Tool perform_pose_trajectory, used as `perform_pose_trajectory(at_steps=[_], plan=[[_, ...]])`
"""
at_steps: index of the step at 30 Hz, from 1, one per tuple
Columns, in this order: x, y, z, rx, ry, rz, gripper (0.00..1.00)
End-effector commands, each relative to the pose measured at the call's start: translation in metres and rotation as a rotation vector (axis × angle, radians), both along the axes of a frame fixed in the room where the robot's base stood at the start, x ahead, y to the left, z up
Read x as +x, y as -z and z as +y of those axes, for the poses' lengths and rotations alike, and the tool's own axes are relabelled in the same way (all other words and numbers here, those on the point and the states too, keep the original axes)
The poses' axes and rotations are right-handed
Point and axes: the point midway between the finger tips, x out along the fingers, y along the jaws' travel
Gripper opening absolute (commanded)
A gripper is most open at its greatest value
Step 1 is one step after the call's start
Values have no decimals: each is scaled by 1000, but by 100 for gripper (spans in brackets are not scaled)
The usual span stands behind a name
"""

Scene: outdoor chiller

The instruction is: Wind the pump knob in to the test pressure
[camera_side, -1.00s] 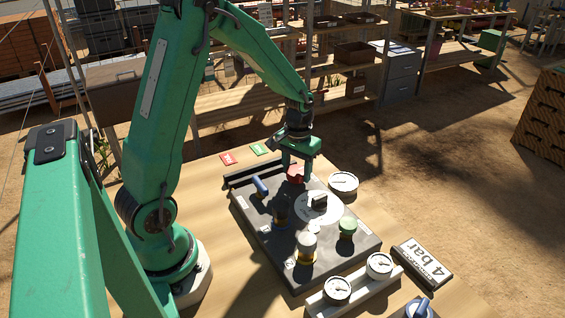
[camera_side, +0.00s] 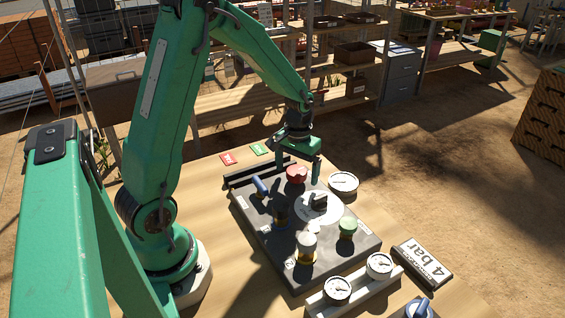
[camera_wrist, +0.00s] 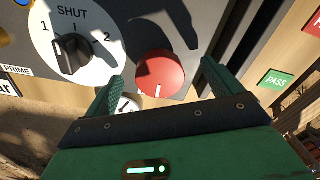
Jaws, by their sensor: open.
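A round red knob (camera_side: 296,174) stands at the far end of the dark panel (camera_side: 345,252). In the wrist view the red knob (camera_wrist: 160,77) shows a white index line pointing toward my gripper; no name on it is readable. My gripper (camera_side: 298,166) is open above the knob, its fingers spread to either side. In the wrist view my gripper (camera_wrist: 163,84) holds nothing, and gaps show between the fingers and the knob. A sign (camera_side: 428,260) reads "4 bar". A large round gauge (camera_side: 343,183) sits beside the panel; its reading is too small to tell.
A black selector (camera_wrist: 73,53) on a white dial marked SHUT, 1 and 2 is close by. Two gauges sit in a front rack (camera_side: 358,291). A green PASS card (camera_wrist: 275,80) lies behind.

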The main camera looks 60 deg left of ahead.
Motion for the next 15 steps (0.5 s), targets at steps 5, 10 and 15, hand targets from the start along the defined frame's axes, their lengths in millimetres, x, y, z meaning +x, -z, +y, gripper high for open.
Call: perform_pose_trajectory(at_steps=[5, 10, 15], plan=[[0, 0, 0, 0, 0, 0, 98], [0, -1, 0, 0, 0, 0, 98], [1, -9, 0, 1, 0, -3, 98]])
